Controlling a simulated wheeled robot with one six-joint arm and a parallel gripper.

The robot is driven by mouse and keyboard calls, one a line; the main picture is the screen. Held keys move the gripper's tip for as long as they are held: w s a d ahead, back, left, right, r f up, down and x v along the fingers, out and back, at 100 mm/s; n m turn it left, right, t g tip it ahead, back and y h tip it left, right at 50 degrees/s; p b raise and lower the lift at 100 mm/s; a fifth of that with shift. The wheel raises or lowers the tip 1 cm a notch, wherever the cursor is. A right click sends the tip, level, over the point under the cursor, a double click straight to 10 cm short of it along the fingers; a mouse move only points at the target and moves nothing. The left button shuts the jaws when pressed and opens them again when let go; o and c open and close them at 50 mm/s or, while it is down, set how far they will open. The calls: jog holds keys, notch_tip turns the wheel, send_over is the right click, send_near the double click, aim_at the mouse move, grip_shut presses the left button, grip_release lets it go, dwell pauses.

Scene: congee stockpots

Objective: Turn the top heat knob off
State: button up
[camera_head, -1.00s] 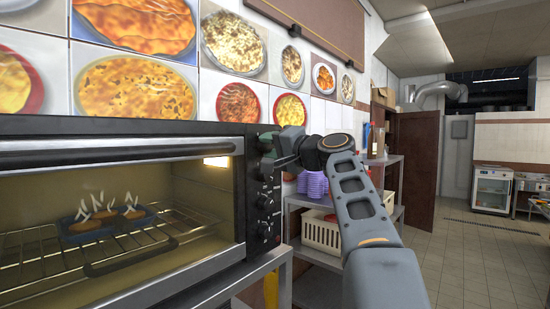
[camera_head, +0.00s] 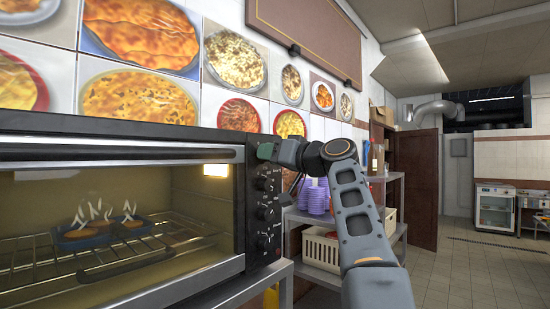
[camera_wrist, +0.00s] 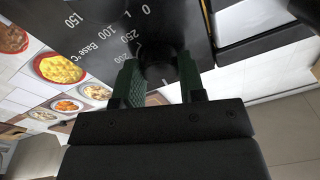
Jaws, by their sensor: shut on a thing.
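The oven's dark control panel (camera_head: 262,222) carries a column of black knobs, to the right of the glass door. My gripper (camera_head: 268,152) is at the top of this panel, and its green fingers cover the top heat knob in the head view. In the wrist view, my gripper (camera_wrist: 160,80) has one green finger on each side of the black top heat knob (camera_wrist: 157,72) and is shut on it. The knob's pointer mark cannot be made out.
The oven (camera_head: 120,142) fills the left, with a steaming blue dish (camera_head: 85,235) on its lit rack. A metal shelf (camera_head: 300,216) with purple bowls (camera_head: 315,198) and a cream basket (camera_head: 322,248) stands behind my arm. The floor (camera_head: 470,262) at right is clear.

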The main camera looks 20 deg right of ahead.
jog(key=shift+w+f+n, duration=0.15)
jog(key=shift+f+n, duration=0.1)
jog(key=shift+n, duration=0.45)
jog(key=o, duration=0.8)
jog(key=shift+d, duration=0.1)
jog(key=shift+c, duration=0.2)
jog(key=shift+o, duration=0.8)
jog(key=shift+r, duration=0.15)
jog(key=b+v, duration=0.3)
jog(key=v, duration=1.1)
jog(key=shift+w, duration=0.1)
